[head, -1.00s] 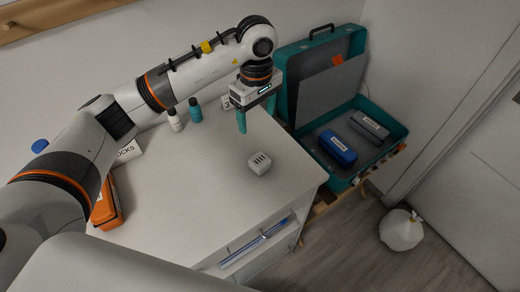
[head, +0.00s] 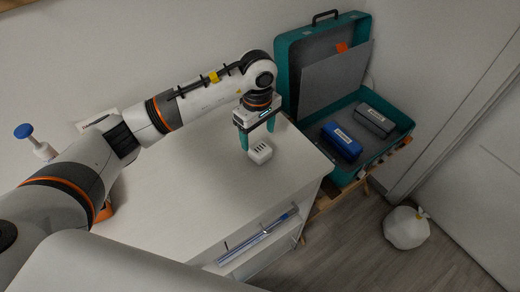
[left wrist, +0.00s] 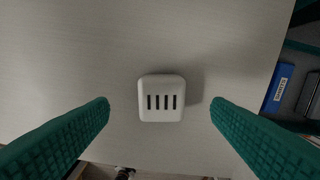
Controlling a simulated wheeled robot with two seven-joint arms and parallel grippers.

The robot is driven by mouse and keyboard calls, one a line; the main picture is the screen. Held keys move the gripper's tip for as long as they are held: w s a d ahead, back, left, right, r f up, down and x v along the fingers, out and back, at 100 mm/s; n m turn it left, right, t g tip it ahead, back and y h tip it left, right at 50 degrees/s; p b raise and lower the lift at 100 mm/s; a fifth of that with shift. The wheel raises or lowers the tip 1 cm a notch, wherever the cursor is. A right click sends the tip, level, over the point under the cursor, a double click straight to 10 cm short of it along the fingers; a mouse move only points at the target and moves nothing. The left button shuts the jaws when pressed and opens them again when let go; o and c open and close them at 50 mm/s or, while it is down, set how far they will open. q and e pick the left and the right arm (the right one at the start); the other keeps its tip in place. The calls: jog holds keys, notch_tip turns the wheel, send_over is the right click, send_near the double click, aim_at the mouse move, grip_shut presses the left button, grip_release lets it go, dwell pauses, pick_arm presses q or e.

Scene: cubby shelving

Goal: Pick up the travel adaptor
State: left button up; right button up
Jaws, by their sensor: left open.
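The travel adaptor (head: 260,153) is a small white block with dark slots on top, lying on the white cabinet top near its right side. It also shows in the middle of the left wrist view (left wrist: 161,98). My left gripper (head: 257,138) is open above the adaptor, its teal fingers pointing down. In the left wrist view the open fingers (left wrist: 160,122) stand wide apart, one on each side of the adaptor and clear of it. My right gripper is not in view.
An open teal case (head: 290,83) stands right of the cabinet, holding a blue case (head: 341,142) and a grey case (head: 373,121). A white bag (head: 406,228) sits on the floor. The cabinet top (head: 190,200) in front of the adaptor is clear. A blue-topped bottle (head: 35,143) stands at left.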

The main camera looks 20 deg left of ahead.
aim_at(260, 148)
pick_arm(q)
jog(key=shift+f, duration=0.65)
jog(key=f, duration=0.1)
jog(key=f+p, duration=0.1)
jog(key=f, duration=0.1)
jog(key=f+p, duration=0.1)
jog(key=shift+s+d+f, duration=0.1)
jog(key=shift+d+f, duration=0.1)
jog(key=shift+d, duration=0.15)
jog(key=shift+f, duration=0.4)
jog(key=shift+c, duration=0.2)
jog(key=shift+r, duration=0.1)
jog(key=c, duration=1)
